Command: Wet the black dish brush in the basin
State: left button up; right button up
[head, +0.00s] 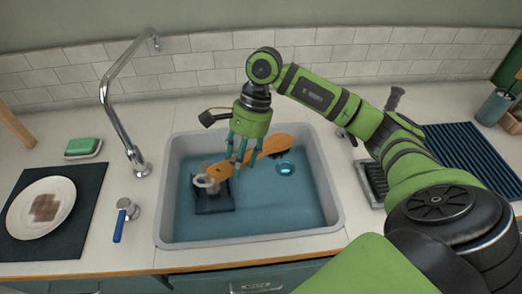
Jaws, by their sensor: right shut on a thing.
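The basin (332,195) is a grey sink set in the counter, with blue water (275,215) inside. My right gripper (240,165) points down over the basin and is shut on a long orange-brown brush (272,144). The brush lies slanted, its right end higher in the picture. A dark patch, perhaps its bristles, shows under that right end. I cannot tell whether it touches the water. My gripper fingers hide part of its handle. My left gripper is not in view.
A pale mug (207,184) and a dark square pad (215,203) are in the basin's left part, close to the brush's left end. A chrome faucet (120,110) stands left of the basin. A plate (40,207) with a brown stain lies far left, near a green-and-white sponge (83,147).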

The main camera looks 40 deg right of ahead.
dwell(0.4)
jog(key=shift+r+p, duration=0.8)
jog(key=shift+r, duration=1.2)
